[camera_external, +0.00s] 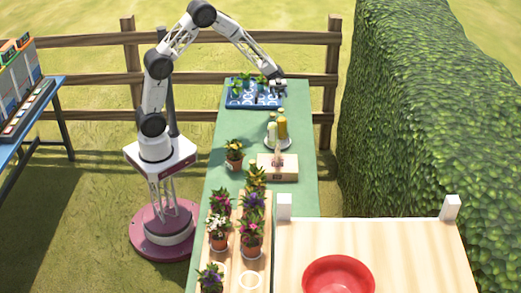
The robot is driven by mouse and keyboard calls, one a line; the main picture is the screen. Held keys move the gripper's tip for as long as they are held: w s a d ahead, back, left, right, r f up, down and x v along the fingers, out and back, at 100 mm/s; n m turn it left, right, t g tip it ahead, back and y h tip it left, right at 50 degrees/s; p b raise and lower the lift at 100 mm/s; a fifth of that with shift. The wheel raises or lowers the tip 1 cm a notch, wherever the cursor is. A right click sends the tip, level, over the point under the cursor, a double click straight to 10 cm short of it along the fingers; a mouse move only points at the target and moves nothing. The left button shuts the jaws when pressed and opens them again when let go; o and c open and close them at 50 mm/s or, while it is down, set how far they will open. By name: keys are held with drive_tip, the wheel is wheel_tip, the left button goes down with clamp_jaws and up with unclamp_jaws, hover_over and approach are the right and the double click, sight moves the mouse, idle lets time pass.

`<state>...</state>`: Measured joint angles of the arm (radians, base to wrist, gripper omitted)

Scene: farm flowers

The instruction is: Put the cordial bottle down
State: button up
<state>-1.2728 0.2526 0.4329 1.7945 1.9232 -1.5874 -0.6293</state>
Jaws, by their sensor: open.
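Two bottles stand upright close together on a white round plate (278,146) on the green-topped table (302,150). One is a yellow-amber bottle (282,126); the other is a paler bottle (271,132) just left of it. No label is readable, so I cannot tell which is the cordial bottle. My gripper (279,90) is open, with nothing visible in it. It hangs at the far end of the table, by the right end of the blue patterned tray (236,101), beyond the bottles and apart from them. Its fingertips are small and hard to make out.
Several potted flowers stand on wooden racks in front. A red bowl (338,275) sits on a pale wooden surface. The table right of the plate is clear.

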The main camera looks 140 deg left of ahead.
drive_tip(key=shift+w, duration=0.1)
idle(0.8)
